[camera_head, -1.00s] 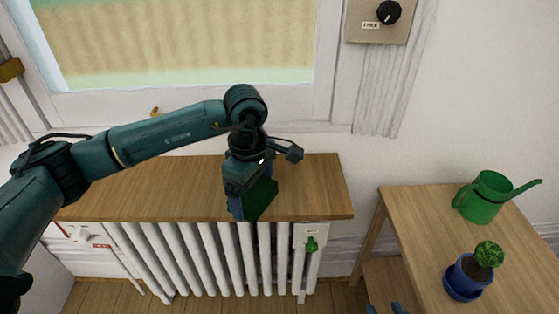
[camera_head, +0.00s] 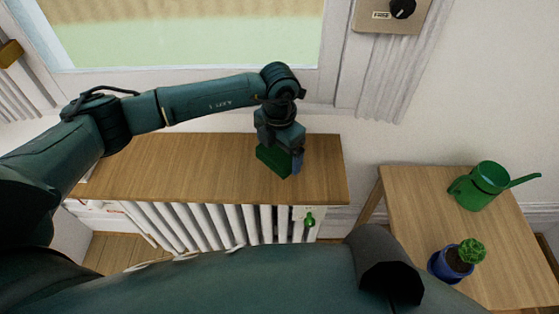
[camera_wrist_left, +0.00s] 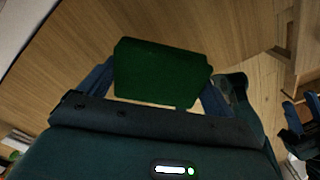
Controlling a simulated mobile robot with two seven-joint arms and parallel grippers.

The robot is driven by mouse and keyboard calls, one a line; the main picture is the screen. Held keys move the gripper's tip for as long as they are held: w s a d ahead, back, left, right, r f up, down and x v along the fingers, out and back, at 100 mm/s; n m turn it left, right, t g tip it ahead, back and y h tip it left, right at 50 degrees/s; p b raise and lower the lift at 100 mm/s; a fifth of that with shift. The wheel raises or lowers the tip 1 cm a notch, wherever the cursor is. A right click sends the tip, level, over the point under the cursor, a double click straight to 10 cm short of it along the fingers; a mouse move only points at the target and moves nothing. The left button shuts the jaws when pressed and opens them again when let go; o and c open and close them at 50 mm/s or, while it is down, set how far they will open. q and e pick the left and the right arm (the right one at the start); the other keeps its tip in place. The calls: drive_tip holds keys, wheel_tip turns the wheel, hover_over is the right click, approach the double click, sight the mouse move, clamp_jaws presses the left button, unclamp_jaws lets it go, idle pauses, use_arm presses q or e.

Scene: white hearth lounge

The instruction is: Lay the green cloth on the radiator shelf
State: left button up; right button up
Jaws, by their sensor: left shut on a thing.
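The green cloth (camera_head: 273,160) shows as a folded, block-like dark green piece. My left gripper (camera_head: 281,157) is shut on it, over the right part of the wooden radiator shelf (camera_head: 180,165). In the left wrist view the cloth (camera_wrist_left: 160,72) sits between the blue fingers, with the shelf's wood grain behind it. I cannot tell whether the cloth touches the shelf. My right gripper does not show in the head view.
The rest of the shelf top is bare. White radiator ribs and a green valve knob (camera_head: 309,219) are below its front edge. A side table (camera_head: 409,195) at the right holds a green watering can (camera_head: 482,186) and a potted cactus (camera_head: 458,260). The window is behind.

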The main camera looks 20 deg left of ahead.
sight(279, 164)
use_arm(q)
drive_tip(key=shift+f, duration=2.25)
drive_tip(key=shift+f, duration=0.2)
drive_tip(key=o, duration=0.7)
drive_tip(key=shift+o, duration=0.2)
